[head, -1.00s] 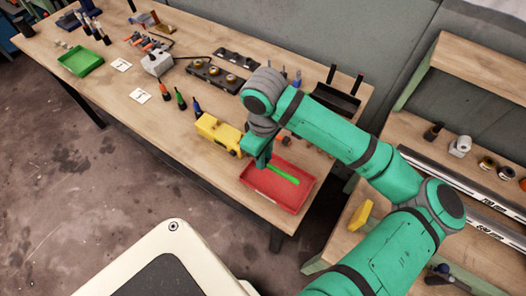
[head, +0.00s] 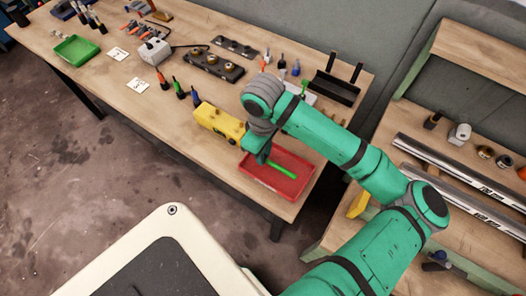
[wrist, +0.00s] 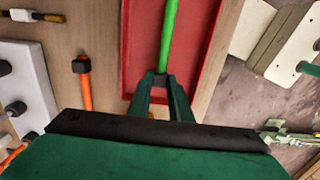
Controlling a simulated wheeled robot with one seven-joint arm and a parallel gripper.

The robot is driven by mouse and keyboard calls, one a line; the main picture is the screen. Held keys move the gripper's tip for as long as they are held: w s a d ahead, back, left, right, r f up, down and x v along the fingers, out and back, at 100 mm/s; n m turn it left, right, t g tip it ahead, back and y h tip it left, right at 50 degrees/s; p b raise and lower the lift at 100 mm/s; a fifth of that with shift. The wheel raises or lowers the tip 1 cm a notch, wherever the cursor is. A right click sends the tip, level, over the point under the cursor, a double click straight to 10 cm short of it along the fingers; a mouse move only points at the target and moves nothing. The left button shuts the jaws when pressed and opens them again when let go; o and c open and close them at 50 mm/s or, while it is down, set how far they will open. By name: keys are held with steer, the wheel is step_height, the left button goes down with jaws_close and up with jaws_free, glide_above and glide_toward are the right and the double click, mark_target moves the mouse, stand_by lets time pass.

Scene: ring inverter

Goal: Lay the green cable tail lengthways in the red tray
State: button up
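The green cable tail (head: 283,170) is a straight, bright green rod. In the wrist view the green cable tail (wrist: 169,35) runs up from my fingertips, roughly parallel to the tray's long sides. My gripper (wrist: 161,84) is shut on its dark near end; the gripper in the head view (head: 263,157) is at the tray's left part. The red tray (head: 262,179) is shallow and lies at the table's near right corner. The red tray (wrist: 206,62) shows under the cable in the wrist view. The cable is over or inside the tray; whether it touches the floor I cannot tell.
A yellow block-shaped thing (head: 217,121) stands left of the tray. An orange rod with a dark cap (wrist: 84,85) lies beside the tray. A green tray (head: 75,49) is at the table's far left. A black holder (head: 336,88) stands behind. The table edge is close to the tray.

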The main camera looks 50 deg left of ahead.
steer(key=o, duration=0.5)
steer(key=shift+r, duration=0.35)
step_height(320, 180, up, 10)
